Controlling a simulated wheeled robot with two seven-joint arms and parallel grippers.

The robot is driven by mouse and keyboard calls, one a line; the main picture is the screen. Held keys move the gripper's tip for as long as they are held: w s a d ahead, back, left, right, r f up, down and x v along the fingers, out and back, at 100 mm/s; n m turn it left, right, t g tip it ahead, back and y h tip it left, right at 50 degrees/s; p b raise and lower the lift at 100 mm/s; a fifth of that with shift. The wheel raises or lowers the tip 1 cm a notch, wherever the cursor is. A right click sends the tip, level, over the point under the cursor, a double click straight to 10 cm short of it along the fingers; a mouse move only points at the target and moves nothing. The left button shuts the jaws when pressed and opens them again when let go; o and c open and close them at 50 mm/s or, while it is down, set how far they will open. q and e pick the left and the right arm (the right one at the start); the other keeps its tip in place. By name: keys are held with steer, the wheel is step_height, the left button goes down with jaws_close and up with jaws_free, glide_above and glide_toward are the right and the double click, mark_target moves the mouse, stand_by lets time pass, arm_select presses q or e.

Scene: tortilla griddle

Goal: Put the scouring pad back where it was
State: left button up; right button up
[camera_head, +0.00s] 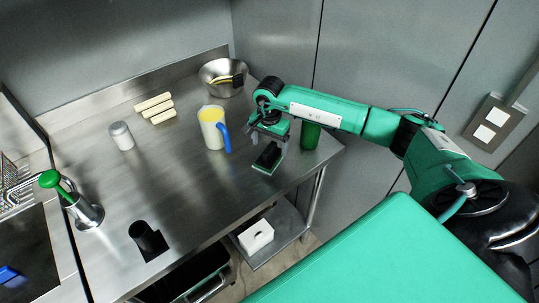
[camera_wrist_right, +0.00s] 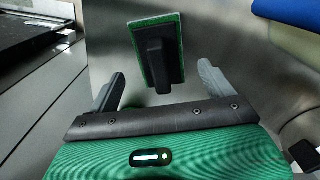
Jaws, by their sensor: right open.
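The scouring pad (camera_head: 268,160), a green rectangle with a black grip block on top, lies on the steel table near its right front edge. It also shows in the right wrist view (camera_wrist_right: 157,48), upper middle. My right gripper (camera_head: 269,139) is just above the pad, with its fingers apart. In the right wrist view the open fingers (camera_wrist_right: 161,76) stand left and right of the black block, with gaps on both sides, and hold nothing. My left gripper is not in view.
A pale jug (camera_head: 209,128) with a blue handle stands left of the pad. A green cylinder (camera_head: 311,134) stands to its right, partly behind my arm. A steel bowl (camera_head: 222,78) is at the back. A shaker (camera_head: 121,136) and cream rolls (camera_head: 154,106) are farther left.

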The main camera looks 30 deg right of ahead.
mark_target(269, 148)
step_height(269, 148, up, 7)
steer(key=shift+r+b, duration=0.1)
steer(key=shift+b, duration=0.8)
